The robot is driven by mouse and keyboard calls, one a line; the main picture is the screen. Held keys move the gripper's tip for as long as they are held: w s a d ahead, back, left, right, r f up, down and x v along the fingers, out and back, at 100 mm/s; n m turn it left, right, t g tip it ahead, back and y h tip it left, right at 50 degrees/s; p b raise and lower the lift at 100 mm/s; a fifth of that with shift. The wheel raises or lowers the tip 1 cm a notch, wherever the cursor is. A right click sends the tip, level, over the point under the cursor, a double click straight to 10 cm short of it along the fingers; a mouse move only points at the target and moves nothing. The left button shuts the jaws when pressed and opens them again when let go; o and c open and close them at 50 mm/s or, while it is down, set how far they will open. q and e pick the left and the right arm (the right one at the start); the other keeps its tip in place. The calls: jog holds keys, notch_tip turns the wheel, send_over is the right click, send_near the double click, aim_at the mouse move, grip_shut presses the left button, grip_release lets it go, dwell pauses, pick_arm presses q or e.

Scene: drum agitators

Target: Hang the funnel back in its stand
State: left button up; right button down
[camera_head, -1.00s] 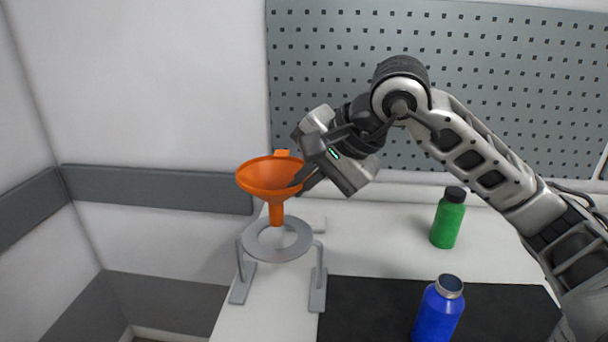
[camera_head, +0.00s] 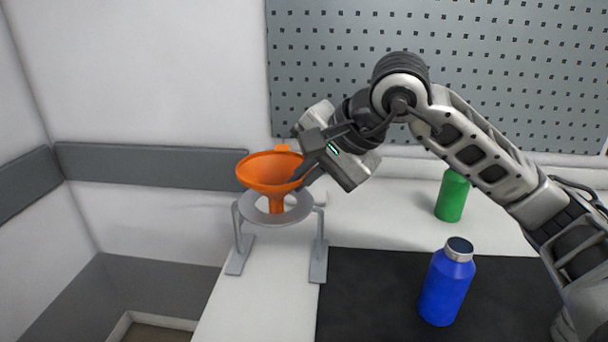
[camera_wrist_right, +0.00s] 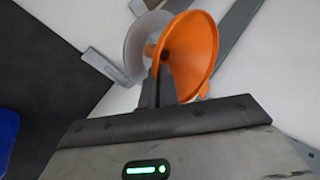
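The orange funnel (camera_head: 268,172) is upright over the grey ring stand (camera_head: 245,211), its spout reaching into the ring opening. Its cone looks slightly above the ring; the exact gap is hard to judge. My right gripper (camera_head: 304,178) is at the funnel's right side, with its fingers shut on the rim. In the right wrist view the fingers (camera_wrist_right: 158,88) meet at the funnel (camera_wrist_right: 190,55), and the ring (camera_wrist_right: 140,45) shows behind it. My left gripper is not in view.
A green bottle (camera_head: 453,197) stands at the back right, partly behind my right arm. A blue bottle (camera_head: 447,287) stands on the black mat (camera_head: 370,290). A perforated panel (camera_head: 450,60) is on the wall behind. The table's left edge is close to the stand.

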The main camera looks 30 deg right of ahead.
jog(key=shift+f, duration=0.15)
jog(key=shift+f+b, duration=0.15)
jog(key=shift+b, duration=0.3)
jog(key=shift+f, duration=0.2)
dwell(0.4)
jog(key=shift+f+b, duration=0.35)
jog(key=shift+b, duration=0.25)
jog(key=shift+f+b, duration=0.25)
jog(key=shift+b, duration=0.1)
dwell(0.3)
jog(key=c, duration=1.3)
grip_release()
jog(key=shift+p+v, duration=0.55)
jog(key=shift+v, duration=2.5)
